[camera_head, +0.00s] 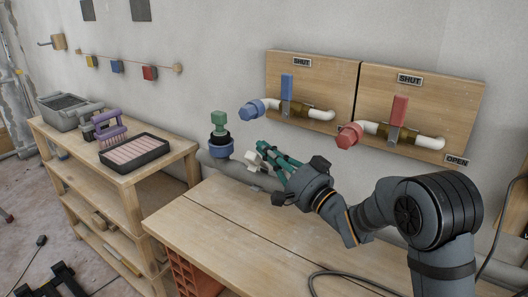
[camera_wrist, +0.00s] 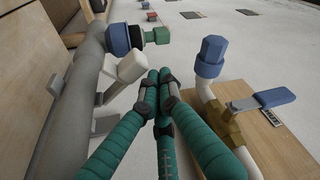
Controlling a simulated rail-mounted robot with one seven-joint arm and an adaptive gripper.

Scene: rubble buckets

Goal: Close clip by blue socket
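The blue socket (camera_head: 221,150) is a blue collar on the grey pipe at the wall, with a black and green plug (camera_head: 219,121) standing in it. The socket also shows at the top of the wrist view (camera_wrist: 118,40). A white clip (camera_head: 254,160) sits on the pipe just right of the socket. In the wrist view its white lever (camera_wrist: 132,65) sticks out from the pipe at an angle. My gripper (camera_head: 263,149) is beside the clip. In the wrist view its teal fingers (camera_wrist: 159,77) meet at the tips, with nothing between them, just right of the lever. Contact with it is unclear.
Wall boards carry a blue-handled valve (camera_head: 287,86) and a red-handled valve (camera_head: 398,110). The blue pipe end (camera_wrist: 211,55) is close right of my fingers. A wooden bench (camera_head: 235,225) lies below; its top is mostly clear. A shelf (camera_head: 125,175) stands left.

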